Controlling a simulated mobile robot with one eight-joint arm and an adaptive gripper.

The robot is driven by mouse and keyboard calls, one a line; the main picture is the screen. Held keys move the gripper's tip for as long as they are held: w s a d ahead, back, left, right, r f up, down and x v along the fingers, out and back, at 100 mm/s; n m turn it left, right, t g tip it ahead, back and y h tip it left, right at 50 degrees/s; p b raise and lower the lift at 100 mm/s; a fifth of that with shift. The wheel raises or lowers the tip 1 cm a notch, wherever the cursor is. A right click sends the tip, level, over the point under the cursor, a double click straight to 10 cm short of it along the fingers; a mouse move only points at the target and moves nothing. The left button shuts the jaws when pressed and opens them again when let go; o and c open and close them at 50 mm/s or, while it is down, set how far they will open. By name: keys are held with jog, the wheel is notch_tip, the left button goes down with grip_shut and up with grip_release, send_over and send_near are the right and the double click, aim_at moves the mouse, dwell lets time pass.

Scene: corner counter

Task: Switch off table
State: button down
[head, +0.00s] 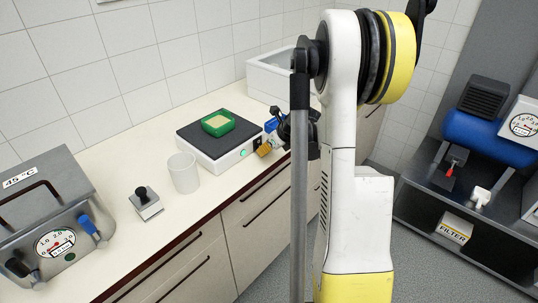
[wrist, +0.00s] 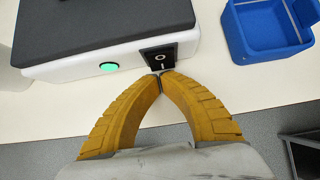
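The table is a white device (head: 218,158) with a dark top plate on the counter. A green tray (head: 218,123) with tan contents sits on it. In the wrist view its white front (wrist: 75,68) shows a lit green button (wrist: 109,67) and a black rocker switch (wrist: 160,58) with O above and I below. My gripper (wrist: 160,76) has yellow fingers with tips together, right at the lower edge of the switch; whether they touch it I cannot tell. In the head view my gripper (head: 265,149) is at the device's right front corner, partly hidden by my arm.
A blue open container (wrist: 268,35) stands right of the device. A white cup (head: 184,172), a small block with a black knob (head: 146,203) and a grey 45 °C box (head: 50,215) stand to the left. The counter's front edge (head: 180,235) lies below.

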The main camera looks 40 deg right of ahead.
jog(key=shift+w, duration=0.1)
jog(key=shift+w+f, duration=0.3)
jog(key=shift+w, duration=0.15)
jog(key=shift+r, duration=0.2)
